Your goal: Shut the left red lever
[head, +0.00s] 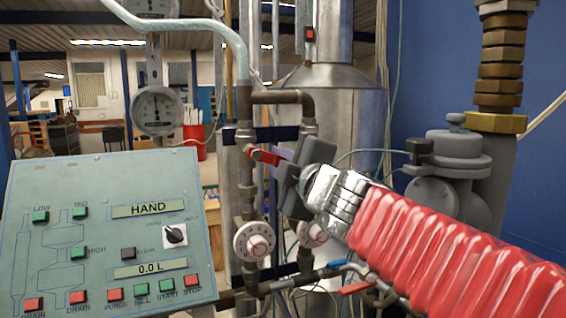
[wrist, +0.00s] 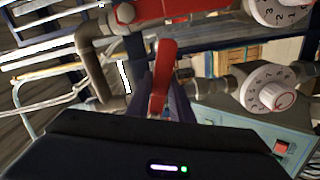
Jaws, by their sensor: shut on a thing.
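The left red lever (head: 262,156) sits on the left vertical pipe, above a white numbered dial. In the head view it points right and slightly down from its valve, across the pipe. My gripper (head: 283,157) comes from the right and is shut on its outer end. In the wrist view the left red lever (wrist: 163,72) runs down between the dark fingers of my gripper (wrist: 160,103), and its far end is hidden there. A second red lever (wrist: 185,9) crosses the top of the wrist view; my gripper hides its place in the head view.
A control panel (head: 110,235) with buttons stands at the left. White dials (head: 254,241) sit on the pipes below the levers. Red and blue handles (head: 355,288) show lower down. A round gauge (head: 157,110) hangs above the panel. A grey meter body (head: 455,160) stands at right.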

